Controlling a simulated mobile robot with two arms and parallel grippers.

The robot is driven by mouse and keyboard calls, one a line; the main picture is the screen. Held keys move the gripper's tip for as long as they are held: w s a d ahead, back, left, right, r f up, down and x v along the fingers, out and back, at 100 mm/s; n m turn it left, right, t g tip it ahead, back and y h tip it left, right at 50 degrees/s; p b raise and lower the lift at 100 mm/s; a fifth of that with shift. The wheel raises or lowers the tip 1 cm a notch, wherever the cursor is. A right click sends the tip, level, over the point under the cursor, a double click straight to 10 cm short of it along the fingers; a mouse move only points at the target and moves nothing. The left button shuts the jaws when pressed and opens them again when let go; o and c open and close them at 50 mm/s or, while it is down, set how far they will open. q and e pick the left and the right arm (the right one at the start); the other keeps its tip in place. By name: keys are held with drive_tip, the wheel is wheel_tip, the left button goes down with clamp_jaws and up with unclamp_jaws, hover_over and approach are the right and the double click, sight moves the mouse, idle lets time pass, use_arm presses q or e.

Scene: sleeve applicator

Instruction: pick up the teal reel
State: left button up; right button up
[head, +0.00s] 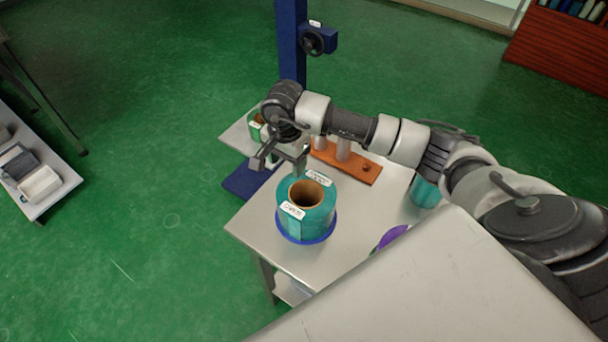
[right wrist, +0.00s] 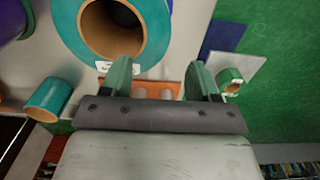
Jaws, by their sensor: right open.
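A large teal reel (head: 320,219) with a brown core and white labels stands upright on a blue disc (head: 306,240) on the metal table. It also shows at the top of the right wrist view (right wrist: 157,47). A smaller teal roll (head: 424,192) stands further right, partly hidden by my right arm; the right wrist view shows it at left (right wrist: 45,100). My right gripper (head: 279,160) is open and empty, just behind and left of the large reel's top. In the right wrist view one finger overlaps the reel's edge; contact cannot be told. My left gripper is out of view.
An orange board (head: 358,170) with pale posts lies behind the reel. A blue column (head: 290,45) stands behind the table (head: 262,232). A small green roll (head: 257,128) sits behind the gripper. A purple item (head: 392,237) is partly hidden at right. The tabletop left of the reel is clear.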

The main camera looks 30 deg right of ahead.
sight(288, 182)
drive_tip(key=f, duration=0.1)
drive_tip(key=s+f, duration=0.1)
drive_tip(key=f+p, duration=0.1)
drive_tip(key=f, duration=0.1)
drive_tip(key=shift+s+a, duration=0.2)
drive_tip(key=shift+a, duration=0.2)
drive_tip(key=shift+w+f, duration=0.1)
drive_tip(key=shift+f, duration=0.25)
wheel_tip(288, 182, down, 4)
drive_tip(key=shift+f+p, duration=0.25)
drive_tip(key=shift+p, duration=0.25)
drive_tip(key=shift+f, duration=0.25)
drive_tip(key=shift+w+d+f, duration=0.1)
drive_tip(key=shift+c, duration=1.2)
clamp_jaws()
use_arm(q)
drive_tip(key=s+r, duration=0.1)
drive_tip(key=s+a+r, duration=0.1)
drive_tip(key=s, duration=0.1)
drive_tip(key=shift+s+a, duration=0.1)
use_arm(e)
drive_tip(key=shift+w, duration=0.15)
